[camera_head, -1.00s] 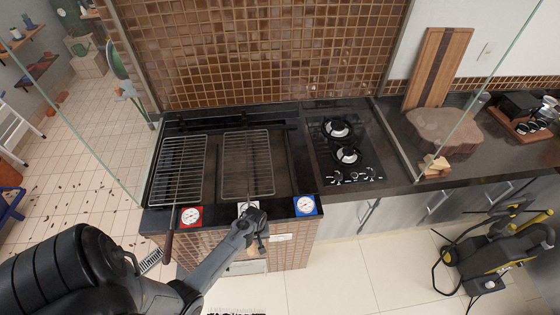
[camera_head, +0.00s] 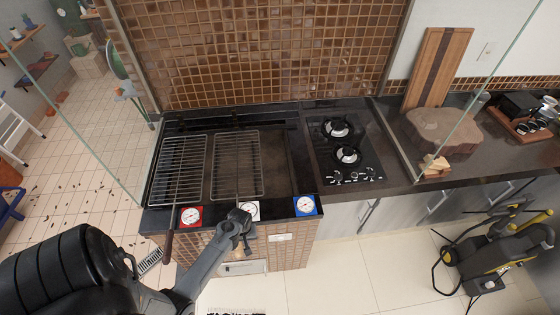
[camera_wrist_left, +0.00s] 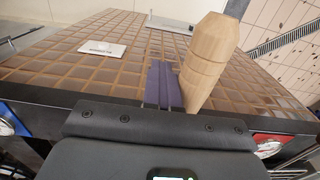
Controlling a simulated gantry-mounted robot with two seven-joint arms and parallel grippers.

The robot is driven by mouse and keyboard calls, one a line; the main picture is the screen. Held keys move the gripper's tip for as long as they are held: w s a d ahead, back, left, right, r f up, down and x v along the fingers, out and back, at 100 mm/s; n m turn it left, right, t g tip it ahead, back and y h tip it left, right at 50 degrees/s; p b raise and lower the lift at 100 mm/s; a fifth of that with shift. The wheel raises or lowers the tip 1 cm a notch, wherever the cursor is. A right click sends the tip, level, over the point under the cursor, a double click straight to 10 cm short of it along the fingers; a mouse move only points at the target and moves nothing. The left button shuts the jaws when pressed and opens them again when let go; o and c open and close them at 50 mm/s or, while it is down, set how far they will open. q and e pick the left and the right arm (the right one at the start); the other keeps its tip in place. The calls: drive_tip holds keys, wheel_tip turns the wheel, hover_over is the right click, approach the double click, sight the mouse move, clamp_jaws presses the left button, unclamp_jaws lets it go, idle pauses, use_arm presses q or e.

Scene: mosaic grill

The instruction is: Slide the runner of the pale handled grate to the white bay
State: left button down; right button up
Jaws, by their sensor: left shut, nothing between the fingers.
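The pale handled grate (camera_head: 237,165) is a wire grate lying behind the white-plated dial (camera_head: 252,205), its centre a little left of the dial in the head view. Its pale wooden handle (camera_wrist_left: 208,62) shows large in the left wrist view; in the head view my gripper and arm mostly hide it. My left gripper (camera_head: 243,245) is shut and empty at the front of the grill. In the wrist view its purple fingers (camera_wrist_left: 163,84) are right beside the handle, apparently touching its side, not around it. The runner itself is not clear. My right gripper is out of view.
A second wire grate (camera_head: 180,170) with a dark handle (camera_head: 168,245) lies close on the left, behind the red dial (camera_head: 190,216). The grill is open to the right, behind the blue dial (camera_head: 305,205). A gas hob (camera_head: 345,150) stands further right.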

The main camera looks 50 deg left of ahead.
use_arm(q)
drive_tip(key=shift+s+a, duration=0.35)
drive_tip(key=shift+s, duration=0.3)
drive_tip(key=shift+s+a, duration=0.35)
drive_tip(key=shift+s, duration=0.25)
drive_tip(key=shift+w, duration=0.1)
drive_tip(key=shift+w+d+r, duration=0.1)
drive_tip(key=shift+w+d, duration=0.45)
drive_tip(key=shift+w, duration=0.3)
wheel_tip(320, 180, up, 8)
